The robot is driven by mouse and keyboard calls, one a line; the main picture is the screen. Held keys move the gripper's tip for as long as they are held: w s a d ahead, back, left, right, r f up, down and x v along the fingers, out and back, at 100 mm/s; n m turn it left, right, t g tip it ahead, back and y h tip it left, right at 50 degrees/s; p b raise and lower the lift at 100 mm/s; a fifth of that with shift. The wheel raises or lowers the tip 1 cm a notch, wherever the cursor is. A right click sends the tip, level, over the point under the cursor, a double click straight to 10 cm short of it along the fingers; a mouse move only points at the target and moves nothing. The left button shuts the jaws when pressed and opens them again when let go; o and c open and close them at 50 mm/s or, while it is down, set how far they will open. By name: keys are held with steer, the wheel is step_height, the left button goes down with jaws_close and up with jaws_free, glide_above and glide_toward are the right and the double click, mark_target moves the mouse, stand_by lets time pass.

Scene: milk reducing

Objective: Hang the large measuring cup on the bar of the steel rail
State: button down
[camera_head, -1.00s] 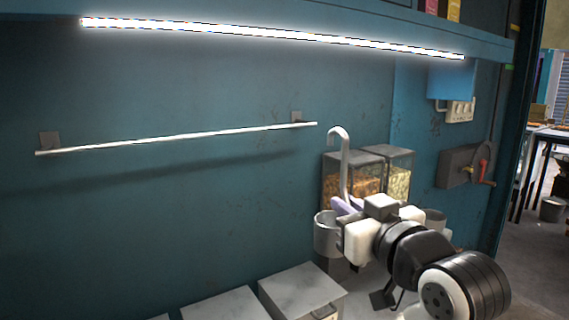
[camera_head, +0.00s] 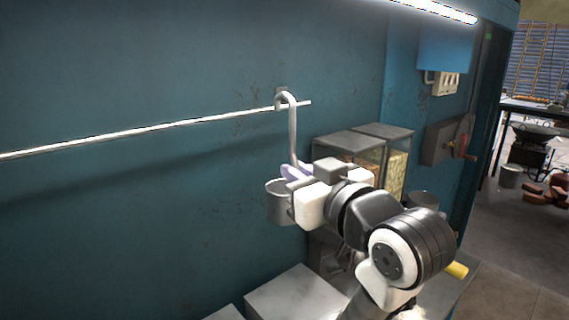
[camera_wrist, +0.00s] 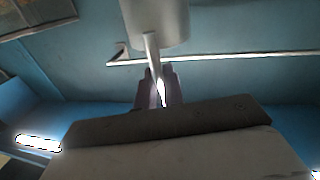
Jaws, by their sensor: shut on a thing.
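The large measuring cup (camera_head: 277,203) is a grey metal cup with a long upright handle ending in a hook. My gripper (camera_head: 296,174), with purple fingertips, is shut on the handle just above the cup. The hook overlaps the right end of the steel rail's bar (camera_head: 190,122) in the head view. I cannot tell whether it touches the bar or is in front of it. In the wrist view the cup (camera_wrist: 158,22) is at the top, its handle running down between my fingers (camera_wrist: 160,88). The bar (camera_wrist: 220,58) passes behind; the hook is hidden there.
Clear bins with dark lids (camera_head: 348,146) stand right of the handle, close to my gripper. Pale boxes (camera_head: 295,298) lie below. Another grey cup (camera_head: 423,199) shows behind my arm. The bar left of the hook is free.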

steer(key=w+a+f+b, duration=0.2)
steer(key=w+a+f, duration=0.1)
steer(key=w+a, duration=0.8)
steer(key=shift+w+a+f+b, duration=0.15)
steer(key=shift+a+f+b, duration=0.05)
steer(key=shift+f+b, duration=0.2)
stand_by(1.3)
steer(key=c, duration=1.4)
jaws_free()
steer(key=shift+c, duration=0.2)
